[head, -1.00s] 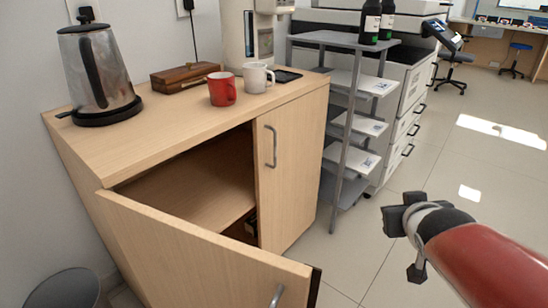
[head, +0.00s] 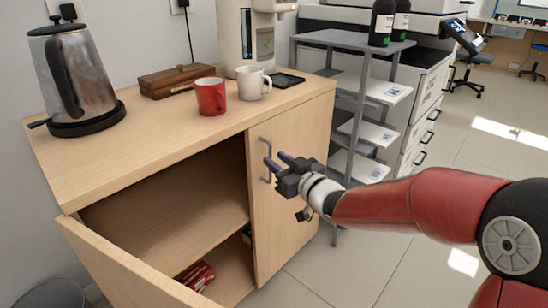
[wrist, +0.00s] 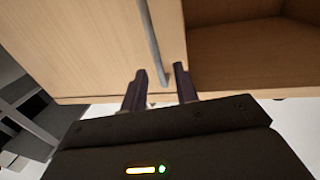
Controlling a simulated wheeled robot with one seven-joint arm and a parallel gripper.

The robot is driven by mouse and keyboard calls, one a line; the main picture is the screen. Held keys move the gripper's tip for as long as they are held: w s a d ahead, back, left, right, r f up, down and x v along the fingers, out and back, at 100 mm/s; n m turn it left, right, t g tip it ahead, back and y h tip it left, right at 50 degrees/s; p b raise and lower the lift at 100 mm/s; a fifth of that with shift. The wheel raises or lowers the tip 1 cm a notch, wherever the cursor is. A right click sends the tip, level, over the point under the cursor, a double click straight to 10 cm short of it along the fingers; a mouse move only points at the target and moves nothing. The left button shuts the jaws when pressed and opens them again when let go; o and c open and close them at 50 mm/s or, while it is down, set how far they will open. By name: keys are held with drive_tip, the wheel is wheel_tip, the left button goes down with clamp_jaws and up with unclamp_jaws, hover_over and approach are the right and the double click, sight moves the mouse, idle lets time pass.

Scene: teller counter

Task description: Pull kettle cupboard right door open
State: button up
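The wooden kettle cupboard (head: 150,140) has its right door (head: 302,125) shut; it also shows in the wrist view (wrist: 100,45). The metal bar handle (head: 265,141) is upright near the door's left edge in the head view. My gripper (head: 275,160) is at the handle's height, its two dark fingers pointing at the door, and is open. In the wrist view the lower end of the handle (wrist: 153,40) shows between the fingertips (wrist: 160,72), with a gap to each finger. I cannot tell whether the fingers reach around it. The left door (head: 120,262) stands open.
A kettle (head: 72,80), a red mug (head: 210,96), a white mug (head: 254,83) and a wooden box (head: 178,80) stand on the cupboard top. A grey shelf rack (head: 362,85) stands close by on the right. A red item (head: 196,276) lies inside the cupboard.

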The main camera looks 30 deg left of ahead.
drive_tip(key=shift+x, duration=1.2)
clamp_jaws()
